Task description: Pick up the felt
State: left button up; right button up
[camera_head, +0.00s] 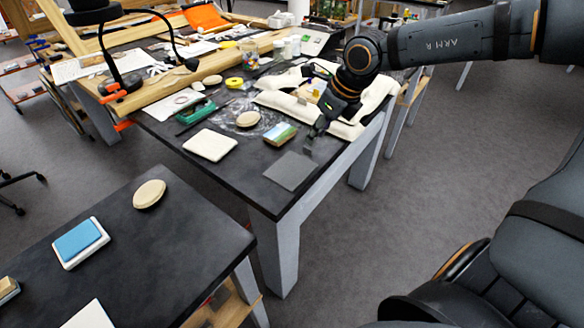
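A flat dark grey square that looks like the felt (290,171) lies on the black top of the farther table, close to its front right edge. My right gripper (316,128) reaches in from the upper right and is above the table, just behind the grey square and apart from it. One dark finger points down toward the square. The other finger is hard to make out against the cream cushions, so its opening is unclear. My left gripper is not in view.
A green-and-tan sponge-like block (280,134) lies just behind the grey square. A cream pad (210,145) lies to its left. Cream cushions (345,128) lie under my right arm. A nearer black table (185,235) holds a blue pad (78,240).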

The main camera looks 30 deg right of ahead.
aim_at(293, 164)
jog(key=shift+w+a+f, duration=0.1)
jog(key=shift+w+f, duration=0.25)
jog(key=shift+f, duration=0.25)
jog(key=x, duration=0.5)
jog(key=shift+w+p, duration=0.15)
jog(key=shift+p, duration=0.15)
grip_shut()
